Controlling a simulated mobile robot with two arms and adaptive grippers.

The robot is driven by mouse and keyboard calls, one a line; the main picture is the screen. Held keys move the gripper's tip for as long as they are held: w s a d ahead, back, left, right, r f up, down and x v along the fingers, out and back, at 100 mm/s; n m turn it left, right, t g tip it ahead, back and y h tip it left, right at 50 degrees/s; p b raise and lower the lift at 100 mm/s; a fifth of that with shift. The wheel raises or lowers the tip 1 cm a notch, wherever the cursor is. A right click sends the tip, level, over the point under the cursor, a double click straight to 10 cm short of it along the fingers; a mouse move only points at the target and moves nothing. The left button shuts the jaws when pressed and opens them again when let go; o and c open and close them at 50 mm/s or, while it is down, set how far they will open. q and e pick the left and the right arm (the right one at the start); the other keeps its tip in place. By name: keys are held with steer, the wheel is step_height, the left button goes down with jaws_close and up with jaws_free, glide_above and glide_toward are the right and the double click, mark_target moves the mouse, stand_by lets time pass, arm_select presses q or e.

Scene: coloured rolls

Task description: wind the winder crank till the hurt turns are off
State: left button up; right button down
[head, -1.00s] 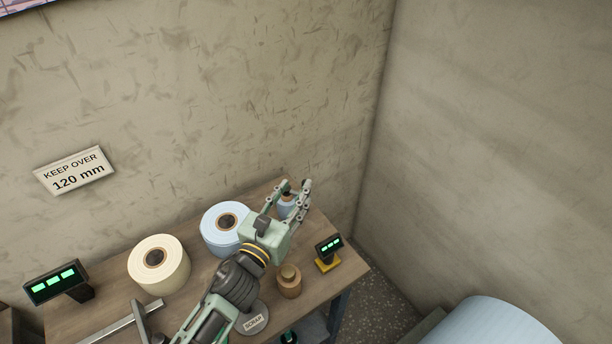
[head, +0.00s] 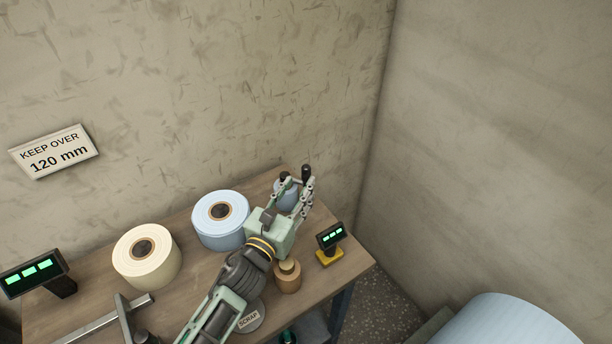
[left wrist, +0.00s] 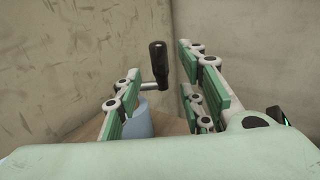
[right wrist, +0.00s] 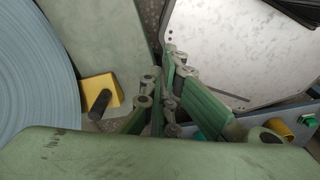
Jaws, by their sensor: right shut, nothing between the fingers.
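The winder crank has a black upright handle (head: 306,174), which shows in the head view at my left gripper's fingertips. In the left wrist view the handle (left wrist: 158,65) stands on a grey arm above a pale blue round body (left wrist: 138,122). My left gripper (head: 295,188) is open, with one finger on either side of the handle in its own view and a gap to the right finger. My right gripper (right wrist: 160,88) is shut and empty, away from the crank. No hurt turns can be made out on any roll.
A light blue roll (head: 232,233) and a cream roll (head: 150,270) stand on the wooden table (head: 190,262). Two green-lit displays, the left one (head: 38,272) and the right one (head: 331,236), flank them. A small brown roll (head: 287,281) sits beside my left arm. Walls close the corner.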

mark_target(304, 179)
arm_select(q)
steer(key=x, duration=0.5)
steer(key=shift+w+d+p, duration=0.15)
steer(key=shift+w+p, duration=0.2)
steer(key=shift+p, duration=0.05)
steer(key=shift+c, duration=0.2)
jaws_close()
